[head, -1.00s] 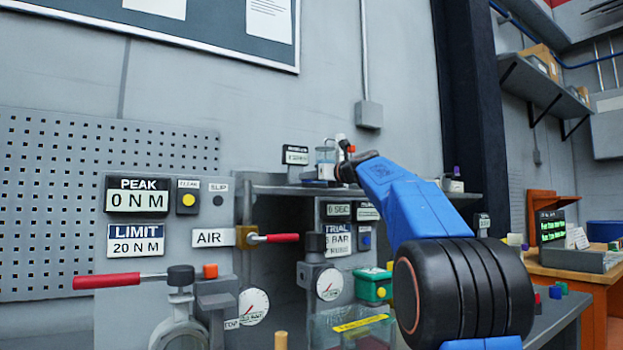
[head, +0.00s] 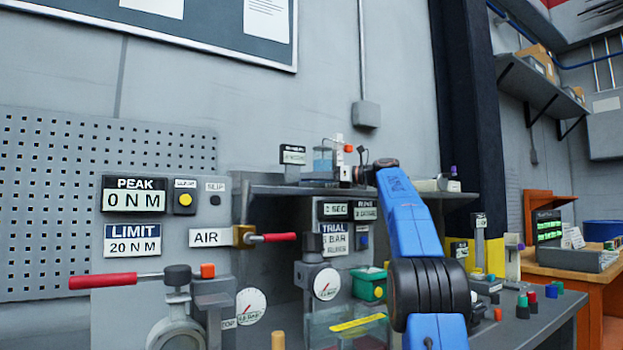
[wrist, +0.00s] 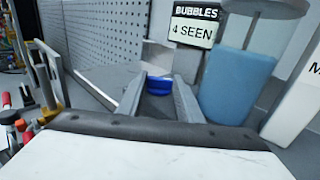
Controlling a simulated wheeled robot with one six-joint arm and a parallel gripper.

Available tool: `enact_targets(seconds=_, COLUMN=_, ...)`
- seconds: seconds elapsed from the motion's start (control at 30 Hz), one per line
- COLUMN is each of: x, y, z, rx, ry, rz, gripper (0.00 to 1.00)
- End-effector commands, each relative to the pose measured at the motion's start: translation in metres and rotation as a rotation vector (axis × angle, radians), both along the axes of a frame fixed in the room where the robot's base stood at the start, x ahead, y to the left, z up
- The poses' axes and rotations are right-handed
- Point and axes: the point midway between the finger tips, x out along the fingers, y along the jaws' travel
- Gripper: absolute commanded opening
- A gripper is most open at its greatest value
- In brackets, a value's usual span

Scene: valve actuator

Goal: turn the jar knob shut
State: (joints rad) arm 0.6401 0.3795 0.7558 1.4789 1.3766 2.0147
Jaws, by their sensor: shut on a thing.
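A small blue knob (wrist: 159,85) sits between the two fingers of my gripper (wrist: 159,98) in the wrist view. The fingers are shut on it, one on each side. Its lower part and mount are partly hidden. The jar (wrist: 236,84), clear with blue liquid, stands just right of the fingers. In the head view the jar (head: 322,160) is small on the shelf, left of my arm's end. The knob and fingertips cannot be made out there.
A "BUBBLES 4 SEEN" sign (wrist: 193,26) stands behind the knob. A white panel (wrist: 296,100) is close on the right. The grey shelf (head: 268,190) carries these things. A green box (head: 369,284) and gauge (head: 326,284) are below. Red-handled levers (head: 102,281) are at left.

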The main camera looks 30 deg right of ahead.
Motion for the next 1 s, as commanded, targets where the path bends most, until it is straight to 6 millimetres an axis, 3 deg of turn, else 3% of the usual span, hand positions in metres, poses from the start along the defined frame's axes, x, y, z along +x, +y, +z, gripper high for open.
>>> enact_targets(seconds=0.73, x=0.0011, y=-0.0011, z=0.0001, rx=0.001, ry=0.001, rz=0.053, gripper=0.10)
enact_targets(seconds=0.77, x=0.0011, y=-0.0011, z=0.0001, rx=0.001, ry=0.001, rz=0.053, gripper=0.40)
enact_targets(seconds=0.8, x=0.0011, y=-0.0011, z=0.0001, rx=0.001, ry=0.001, rz=0.053, gripper=0.49)
enact_targets(seconds=1.0, x=0.0011, y=-0.0011, z=0.0001, rx=0.001, ry=0.001, rz=0.053, gripper=0.52)
